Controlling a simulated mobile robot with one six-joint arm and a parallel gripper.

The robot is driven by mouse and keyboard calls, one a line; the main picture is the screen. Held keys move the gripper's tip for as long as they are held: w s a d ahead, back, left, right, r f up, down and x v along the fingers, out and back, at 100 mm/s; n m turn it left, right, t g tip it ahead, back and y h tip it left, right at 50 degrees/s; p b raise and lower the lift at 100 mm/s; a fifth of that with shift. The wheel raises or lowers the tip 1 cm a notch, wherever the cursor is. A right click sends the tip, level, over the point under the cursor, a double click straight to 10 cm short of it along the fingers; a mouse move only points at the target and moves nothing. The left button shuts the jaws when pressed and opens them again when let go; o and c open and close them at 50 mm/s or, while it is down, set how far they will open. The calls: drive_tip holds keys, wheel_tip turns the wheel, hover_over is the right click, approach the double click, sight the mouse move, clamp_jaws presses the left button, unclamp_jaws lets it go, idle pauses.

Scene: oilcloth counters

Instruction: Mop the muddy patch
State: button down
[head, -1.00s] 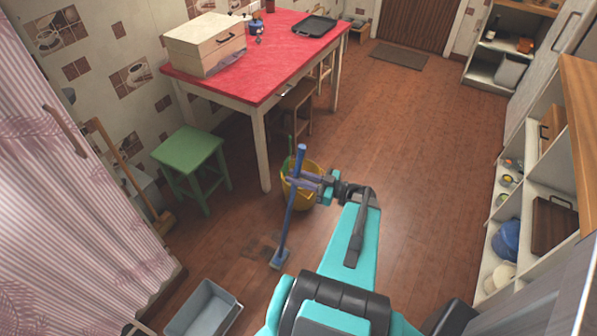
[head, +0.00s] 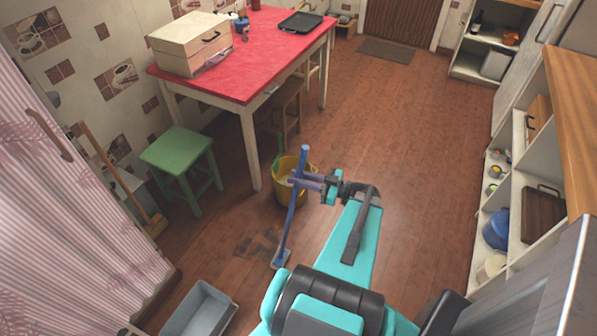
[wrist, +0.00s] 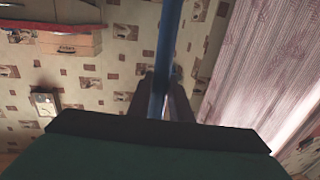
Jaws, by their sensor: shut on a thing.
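My gripper (head: 318,183) is shut on the handle of a blue mop (head: 294,205), which stands nearly upright with its head low on the floor. The handle also shows in the wrist view (wrist: 166,50), running between the fingers. The muddy patch (head: 256,244) is a dark brown smear on the wooden floor. The mop head (head: 281,260) is at the patch's lower right edge; I cannot tell whether it touches the floor. A yellow bucket (head: 290,192) stands behind the mop handle, partly hidden by it.
A grey tub (head: 200,310) lies at the front left. A green stool (head: 180,157) and a red table (head: 250,55) stand to the left and behind. A broom (head: 120,180) leans by the curtain. Open shelves (head: 520,190) line the right; the floor between is free.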

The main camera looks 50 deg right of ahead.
drive_tip(key=shift+s, duration=0.1)
idle(0.3)
drive_tip(key=s+a, duration=0.2)
drive_tip(key=shift+s+a+b, duration=0.3)
drive_tip(key=shift+b, duration=0.1)
drive_tip(key=shift+w+r, duration=0.1)
drive_tip(key=shift+w, duration=0.05)
idle(0.3)
drive_tip(key=shift+d+f+x, duration=0.15)
drive_tip(key=shift+x, duration=0.9)
drive_tip(key=shift+d+f+x, duration=0.1)
drive_tip(key=shift+x, duration=0.95)
drive_tip(key=shift+w, duration=0.25)
drive_tip(key=shift+d+x, duration=0.15)
drive_tip(key=shift+x, duration=0.9)
drive_tip(key=shift+d+x, duration=0.2)
drive_tip(key=shift+x, duration=0.85)
drive_tip(key=shift+w, duration=0.2)
